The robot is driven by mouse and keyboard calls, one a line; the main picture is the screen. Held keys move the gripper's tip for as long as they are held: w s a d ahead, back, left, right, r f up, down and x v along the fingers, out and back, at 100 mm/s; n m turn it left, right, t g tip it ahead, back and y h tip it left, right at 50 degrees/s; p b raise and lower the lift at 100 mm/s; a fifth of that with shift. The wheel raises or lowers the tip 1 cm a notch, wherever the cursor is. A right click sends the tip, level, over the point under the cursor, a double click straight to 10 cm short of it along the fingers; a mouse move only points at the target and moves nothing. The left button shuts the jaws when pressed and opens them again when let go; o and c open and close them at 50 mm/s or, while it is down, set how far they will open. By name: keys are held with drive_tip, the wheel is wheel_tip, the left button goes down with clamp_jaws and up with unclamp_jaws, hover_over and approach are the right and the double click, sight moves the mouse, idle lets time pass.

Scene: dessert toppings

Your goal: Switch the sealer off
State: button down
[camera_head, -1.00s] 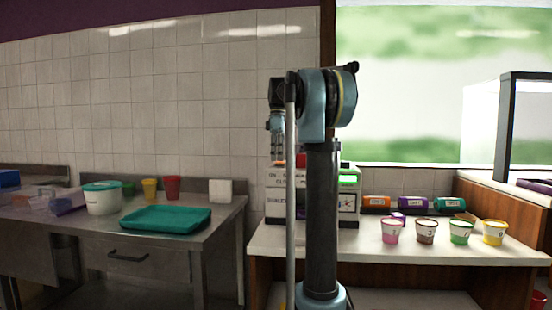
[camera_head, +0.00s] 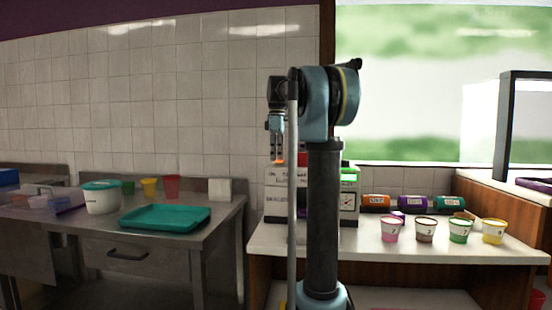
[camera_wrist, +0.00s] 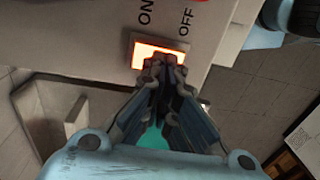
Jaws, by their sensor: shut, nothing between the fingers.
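The sealer (camera_head: 274,197) is a white and dark boxy machine on the counter, partly hidden behind my arm in the head view. Its front panel also shows in the wrist view (camera_wrist: 225,22), with the printed words ON and OFF. My gripper (camera_wrist: 164,66) is shut and empty. Its fingertips are at the lower edge of the switch and cover part of it; I cannot tell whether they touch. In the head view my gripper (camera_head: 276,150) points down over the sealer's top left.
A teal tray (camera_head: 165,217) and white tub (camera_head: 102,198) are on the left table.

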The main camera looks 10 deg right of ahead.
drive_tip(key=shift+w+d+r, duration=0.1)
drive_tip(key=shift+w+d, duration=0.05)
drive_tip(key=shift+w, duration=0.3)
wheel_tip(320, 180, up, 14)
drive_tip(key=w, duration=0.2)
drive_tip(key=shift+d, duration=0.25)
idle(0.3)
